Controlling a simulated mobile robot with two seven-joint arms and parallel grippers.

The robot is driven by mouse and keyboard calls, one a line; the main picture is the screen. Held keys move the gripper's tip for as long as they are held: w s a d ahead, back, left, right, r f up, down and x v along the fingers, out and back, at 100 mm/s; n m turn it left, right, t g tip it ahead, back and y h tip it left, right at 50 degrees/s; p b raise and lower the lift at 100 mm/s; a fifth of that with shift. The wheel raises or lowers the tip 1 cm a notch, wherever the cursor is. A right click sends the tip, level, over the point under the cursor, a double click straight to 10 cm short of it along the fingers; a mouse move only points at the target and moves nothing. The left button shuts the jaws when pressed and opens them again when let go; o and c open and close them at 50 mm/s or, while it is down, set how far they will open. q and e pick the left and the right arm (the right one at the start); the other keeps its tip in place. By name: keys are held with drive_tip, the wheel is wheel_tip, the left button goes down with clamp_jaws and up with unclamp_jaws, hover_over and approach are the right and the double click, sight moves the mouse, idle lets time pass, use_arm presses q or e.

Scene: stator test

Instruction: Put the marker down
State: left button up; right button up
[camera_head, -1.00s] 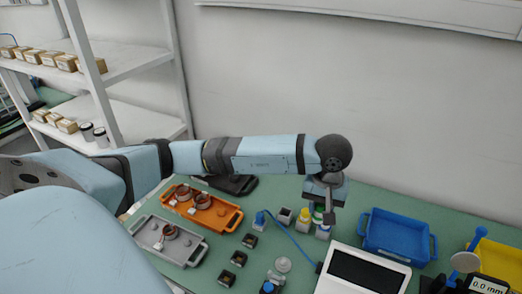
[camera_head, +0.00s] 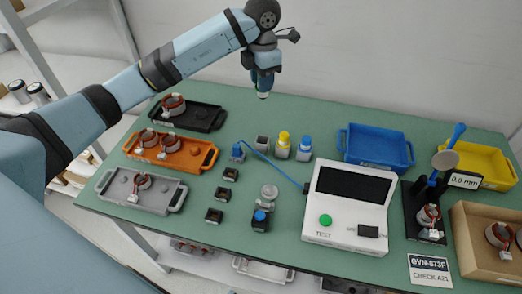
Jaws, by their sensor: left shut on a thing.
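My left gripper (camera_head: 263,76) is raised above the back edge of the green table. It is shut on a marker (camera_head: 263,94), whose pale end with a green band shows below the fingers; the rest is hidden. Below it stands a grey holder block (camera_head: 262,143) with a dark opening and no marker in it. Beside it to the right, a yellow-capped marker (camera_head: 283,138) and a blue-capped marker (camera_head: 305,143) stand upright in similar blocks. My right gripper is not in view.
Black, orange (camera_head: 171,152) and grey (camera_head: 142,193) trays stand at left. A white tester (camera_head: 347,235) is in front, with a blue cable running to it. A blue bin (camera_head: 377,146), yellow bin (camera_head: 494,167), black gauge stand and cardboard box (camera_head: 478,262) are at right.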

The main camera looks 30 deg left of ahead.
use_arm(q)
drive_tip(key=shift+w+a+r+n, duration=0.15)
drive_tip(key=shift+w+n, duration=0.2)
drive_tip(key=shift+n, duration=1.05)
wheel_tip(320, 180, down, 19)
drive_tip(key=shift+f+p, duration=0.15)
drive_tip(key=shift+p, duration=0.15)
drive_tip(key=shift+w+a+f, duration=0.1)
drive_tip(key=shift+f, duration=0.25)
